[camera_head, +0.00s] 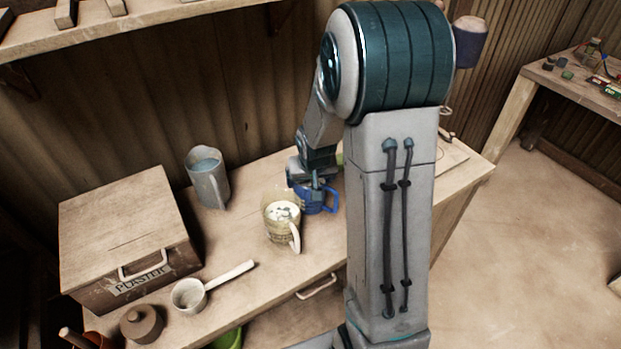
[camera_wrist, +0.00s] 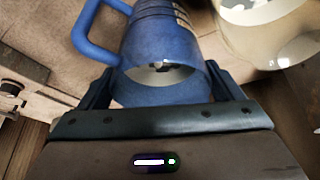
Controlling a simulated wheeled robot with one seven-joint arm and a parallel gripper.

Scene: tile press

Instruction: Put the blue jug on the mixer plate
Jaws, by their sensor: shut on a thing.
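The blue jug (camera_head: 319,203) is over the workbench, just right of a cream jug, partly covered by my gripper (camera_head: 314,183). In the wrist view the blue jug (camera_wrist: 165,80) fills the space between my fingers (camera_wrist: 163,90), which are shut on its body. Its handle points to the upper left there, and a pale patch with dark specks shows at its mouth. I cannot tell whether its base touches the bench. I cannot make out the mixer plate; my arm hides part of the bench.
The cream jug (camera_head: 281,222) with white contents stands close by and shows in the wrist view (camera_wrist: 268,35). A grey jug (camera_head: 208,178), a plaster box (camera_head: 125,235) and a white scoop (camera_head: 190,294) stand on the bench (camera_head: 255,300) to the left.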

